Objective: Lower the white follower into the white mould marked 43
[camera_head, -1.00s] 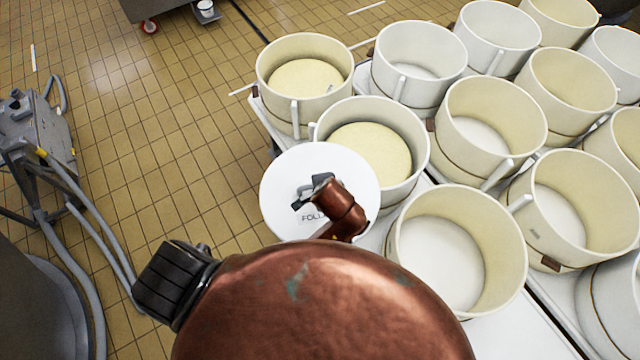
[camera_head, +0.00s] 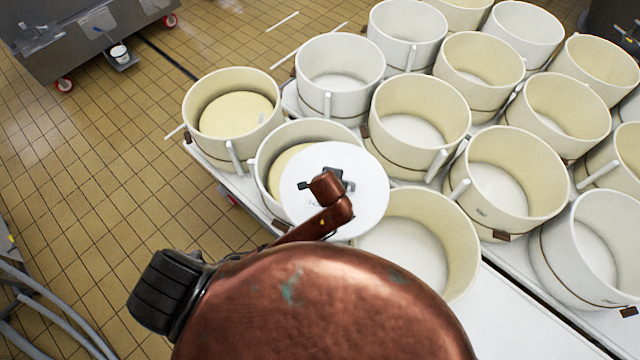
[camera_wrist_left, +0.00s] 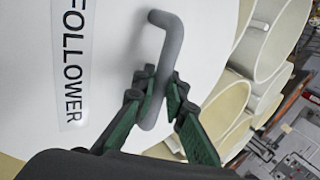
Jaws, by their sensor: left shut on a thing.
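The white follower (camera_head: 368,190) is a round disc with a grey bar handle (camera_wrist_left: 168,60) and a "FOLLOWER" label (camera_wrist_left: 72,60). My left gripper (camera_wrist_left: 160,100) is shut on the handle; it also shows above the disc in the head view (camera_head: 328,182). The disc is held over the front of the mould rows. It overlaps the front right of a mould with pale curd (camera_head: 266,158) and the back left of an empty mould (camera_head: 455,235). No number 43 is readable, so I cannot tell which mould bears it. My right gripper is out of view.
Another curd-filled mould (camera_head: 190,105) stands at the back left. Several empty moulds, such as one at the back (camera_head: 345,50) and one at the right (camera_head: 510,150), stand close together with upright handles. A white table top (camera_head: 510,315) is bare at the front. Tiled floor lies left.

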